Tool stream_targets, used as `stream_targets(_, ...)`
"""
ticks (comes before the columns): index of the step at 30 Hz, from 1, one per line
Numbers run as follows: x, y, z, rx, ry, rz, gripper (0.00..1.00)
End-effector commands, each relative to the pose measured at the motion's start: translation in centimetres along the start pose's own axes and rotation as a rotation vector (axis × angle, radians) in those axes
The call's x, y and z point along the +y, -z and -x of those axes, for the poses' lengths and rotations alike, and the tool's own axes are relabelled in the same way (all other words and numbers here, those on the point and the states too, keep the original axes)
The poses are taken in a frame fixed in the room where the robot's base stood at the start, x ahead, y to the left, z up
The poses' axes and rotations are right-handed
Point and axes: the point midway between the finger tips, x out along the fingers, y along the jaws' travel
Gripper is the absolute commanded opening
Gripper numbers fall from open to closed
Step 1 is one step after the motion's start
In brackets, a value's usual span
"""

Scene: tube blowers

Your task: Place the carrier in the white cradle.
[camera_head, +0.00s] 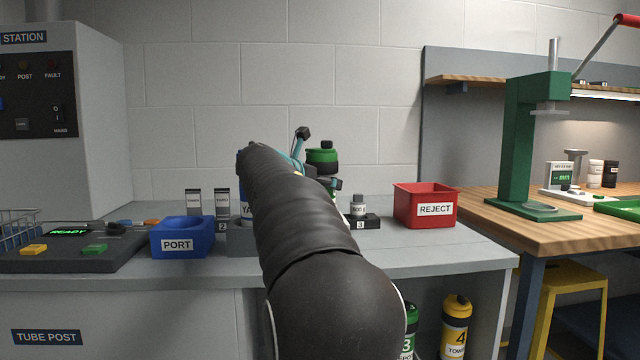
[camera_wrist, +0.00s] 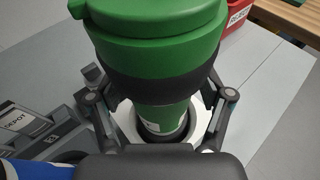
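The green carrier (camera_wrist: 160,52) has a wide green lid, a black band and a narrower green body. It fills the middle of the wrist view; its top also shows in the head view (camera_head: 322,158), behind my arm. My gripper (camera_wrist: 158,98) has a finger on each side of the carrier, closed against its black band. A white ring (camera_wrist: 205,118), which looks like the white cradle, surrounds the carrier's lower end in the wrist view. I cannot tell whether the carrier rests in it or hangs above it. My arm hides the cradle in the head view.
A blue carrier (camera_head: 244,205) is partly hidden by my arm. Free counter lies before the bin.

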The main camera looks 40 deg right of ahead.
Motion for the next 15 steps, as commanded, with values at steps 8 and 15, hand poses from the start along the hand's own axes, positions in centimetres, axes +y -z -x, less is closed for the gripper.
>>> stream_targets(8,0.0,0.0,0.0,0.0,0.0,0.0,0.9)
stream_targets(15,0.1,-0.4,1.3,0.0,-0.002,0.0,0.9)
